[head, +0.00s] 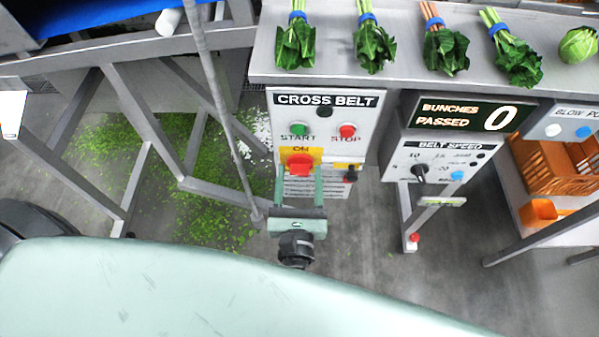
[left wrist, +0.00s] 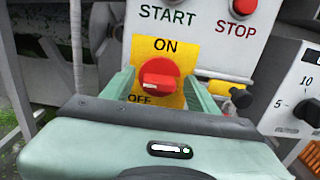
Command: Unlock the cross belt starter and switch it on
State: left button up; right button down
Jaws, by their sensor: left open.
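The CROSS BELT starter box (head: 360,120) is a light panel with a green START button (head: 298,130) and a red STOP button (head: 347,131). Below them a red rotary switch (head: 299,165) sits on a yellow plate marked ON at the top and OFF at lower left; it also shows in the left wrist view (left wrist: 158,76). I cannot tell which mark its handle points to. A small black part (head: 351,174) with a yellow label is right of it, also in the left wrist view (left wrist: 241,98). My left gripper (head: 299,184) is open, its fingers on either side of the red switch; contact is unclear. My right gripper is not in view.
A BELT SPEED panel (head: 455,165) and a BUNCHES PASSED display reading 0 (head: 468,112) are to the right. Bunches of greens lie on the grey ledge (head: 400,68) above. A thin grey rod (head: 215,90) and frame legs stand to the left. An orange crate (head: 560,165) is far right.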

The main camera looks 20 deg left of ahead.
pick_arm(q)
jog(key=shift+w, duration=0.1)
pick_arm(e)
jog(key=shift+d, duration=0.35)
pick_arm(q)
grip_shut()
